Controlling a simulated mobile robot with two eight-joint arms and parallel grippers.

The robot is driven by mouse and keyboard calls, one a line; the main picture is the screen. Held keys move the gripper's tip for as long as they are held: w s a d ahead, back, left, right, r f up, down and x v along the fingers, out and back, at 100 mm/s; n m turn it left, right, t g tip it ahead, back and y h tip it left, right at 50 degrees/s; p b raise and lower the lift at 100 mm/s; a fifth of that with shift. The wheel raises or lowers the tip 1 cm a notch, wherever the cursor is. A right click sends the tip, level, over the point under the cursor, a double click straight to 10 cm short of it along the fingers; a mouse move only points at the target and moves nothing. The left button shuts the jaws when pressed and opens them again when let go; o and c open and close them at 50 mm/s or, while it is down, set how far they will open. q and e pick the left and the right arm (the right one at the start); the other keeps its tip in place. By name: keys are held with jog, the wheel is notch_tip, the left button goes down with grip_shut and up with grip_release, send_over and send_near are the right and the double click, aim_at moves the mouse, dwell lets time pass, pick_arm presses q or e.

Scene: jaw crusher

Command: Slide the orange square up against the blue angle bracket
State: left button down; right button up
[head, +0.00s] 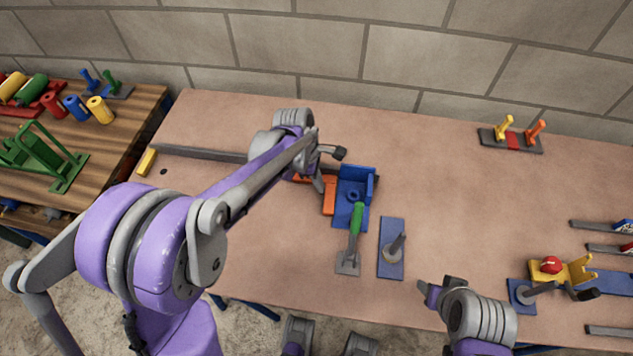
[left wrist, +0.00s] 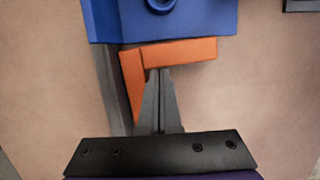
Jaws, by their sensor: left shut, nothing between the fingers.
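The orange square (head: 329,196) is an L-shaped piece lying on the table just left of the blue angle bracket (head: 346,213). In the left wrist view the orange square (left wrist: 180,53) has one leg along the near edge of the blue bracket (left wrist: 200,20); they look touching or nearly so. My left gripper (head: 321,187) is shut and empty. In the left wrist view its fingertips (left wrist: 157,73) sit at the inner corner of the square, against or very close to the leg beside the bracket. My right gripper (head: 437,290) is low right, its fingers unclear.
A green-handled clamp (head: 355,225) stands in front of the bracket, with a blue plate and grey peg (head: 391,262) to its right. A grey bar (head: 200,153) lies left. A yellow fixture with a red ball (head: 562,270) is at right. The table's centre right is clear.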

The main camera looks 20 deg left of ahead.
aim_at(308, 189)
pick_arm(q)
jog(key=shift+a, duration=0.1)
jog(key=shift+a, duration=0.3)
jog(key=a, duration=0.3)
jog(key=shift+s, duration=0.15)
pick_arm(e)
jog(key=shift+s+a+f, duration=0.15)
jog(key=shift+a, duration=0.3)
jog(key=shift+a+r+p, duration=0.1)
jog(key=shift+r+p, duration=0.4)
jog(key=shift+r, duration=0.15)
pick_arm(q)
jog(key=v, duration=1)
jog(key=shift+s, duration=0.15)
jog(key=s+r+m+t+y+p, duration=0.1)
jog(key=s+r+m+t+p, duration=0.1)
jog(key=s+m, duration=0.7)
jog(key=s+r+m+t+y+p, duration=0.1)
jog(key=s+m+p, duration=0.4)
jog(key=s+m, duration=0.5)
jog(key=shift+r+t+y, duration=0.4)
jog(key=shift+r+t, duration=0.25)
jog(key=shift+t, duration=0.45)
pick_arm(e)
notch_tip(308, 189, up, 8)
jog(key=w, duration=0.1)
jog(key=shift+w, duration=0.35)
